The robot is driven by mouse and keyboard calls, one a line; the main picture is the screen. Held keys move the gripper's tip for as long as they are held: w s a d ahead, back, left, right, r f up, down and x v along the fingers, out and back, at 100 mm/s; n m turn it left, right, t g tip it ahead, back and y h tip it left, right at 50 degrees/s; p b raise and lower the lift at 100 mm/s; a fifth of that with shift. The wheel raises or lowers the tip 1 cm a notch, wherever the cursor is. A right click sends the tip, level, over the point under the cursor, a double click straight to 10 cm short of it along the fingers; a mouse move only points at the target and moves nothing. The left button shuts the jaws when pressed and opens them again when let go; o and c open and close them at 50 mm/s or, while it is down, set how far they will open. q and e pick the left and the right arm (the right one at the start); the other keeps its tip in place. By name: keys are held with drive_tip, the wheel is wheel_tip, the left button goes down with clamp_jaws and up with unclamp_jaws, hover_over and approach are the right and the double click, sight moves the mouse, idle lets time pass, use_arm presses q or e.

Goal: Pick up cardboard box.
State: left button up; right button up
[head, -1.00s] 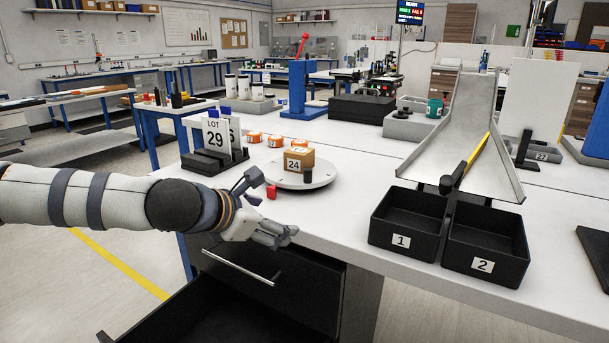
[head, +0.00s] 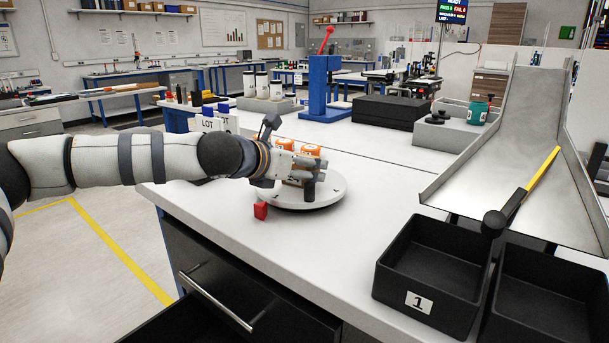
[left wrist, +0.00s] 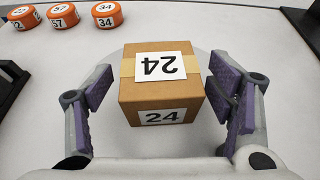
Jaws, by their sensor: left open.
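The cardboard box (left wrist: 143,97) is brown, taped and labelled 24. It sits on the round pale turntable (head: 333,193). My left gripper (head: 296,164) is at the turntable and mostly hides the box in the head view. In the left wrist view the box lies between the open purple-padded fingers (left wrist: 162,88), with a gap on both sides. The gap looks wider on the left than on the right. My right gripper is not in view.
Black bin 1 (head: 392,292) and a metal chute (head: 512,150) are to the right.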

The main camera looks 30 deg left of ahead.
use_arm(q)
drive_tip(key=shift+w+f, duration=0.1)
drive_tip(key=shift+w, duration=0.4)
drive_tip(key=shift+s, duration=0.1)
drive_tip(key=shift+c, duration=1.3)
drive_tip(key=c, duration=1)
drive_tip(key=shift+c, duration=0.2)
